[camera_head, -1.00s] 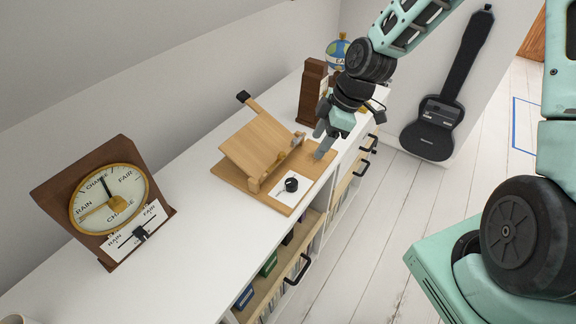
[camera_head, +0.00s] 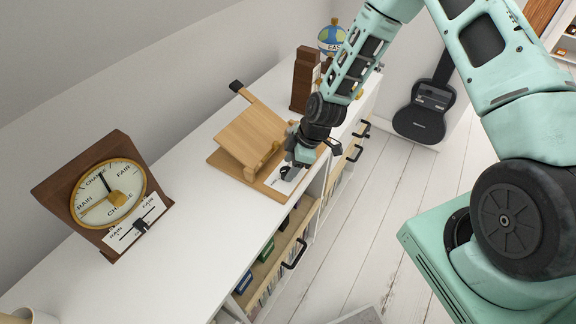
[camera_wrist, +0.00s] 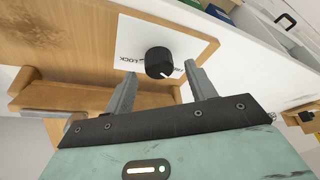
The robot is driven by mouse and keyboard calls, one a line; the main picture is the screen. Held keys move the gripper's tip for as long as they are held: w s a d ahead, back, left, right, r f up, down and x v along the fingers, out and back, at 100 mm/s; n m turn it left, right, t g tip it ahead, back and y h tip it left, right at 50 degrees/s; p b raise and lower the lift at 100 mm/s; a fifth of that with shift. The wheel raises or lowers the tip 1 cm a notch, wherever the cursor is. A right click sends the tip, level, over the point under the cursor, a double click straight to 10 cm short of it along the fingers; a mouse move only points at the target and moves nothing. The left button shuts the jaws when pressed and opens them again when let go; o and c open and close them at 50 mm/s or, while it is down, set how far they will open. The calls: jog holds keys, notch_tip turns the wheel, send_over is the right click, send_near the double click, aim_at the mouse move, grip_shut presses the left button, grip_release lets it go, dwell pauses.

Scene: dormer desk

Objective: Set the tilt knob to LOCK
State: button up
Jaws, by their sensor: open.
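The tilt knob (camera_wrist: 159,62) is a round black knob with a white pointer line, on a white label plate (camera_wrist: 128,48) in the wrist view. The word LOCK shows on the plate left of the knob; lettering on its right is partly hidden by a finger. The pointer faces down and right in that view. My gripper (camera_wrist: 159,82) is open, one finger on each side of the knob, with gaps left. In the head view my gripper (camera_head: 291,163) is over the front of the wooden stand (camera_head: 248,139), and the knob is mostly hidden.
A barometer (camera_head: 108,195) with a slider stands at the left of the white cabinet top (camera_head: 185,225). A dark wooden block (camera_head: 304,80) and a globe (camera_head: 332,38) stand behind the stand. Open drawers (camera_head: 285,248) jut out in front.

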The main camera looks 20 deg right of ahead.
jog(key=shift+x, duration=1.15)
jog(key=c, duration=1)
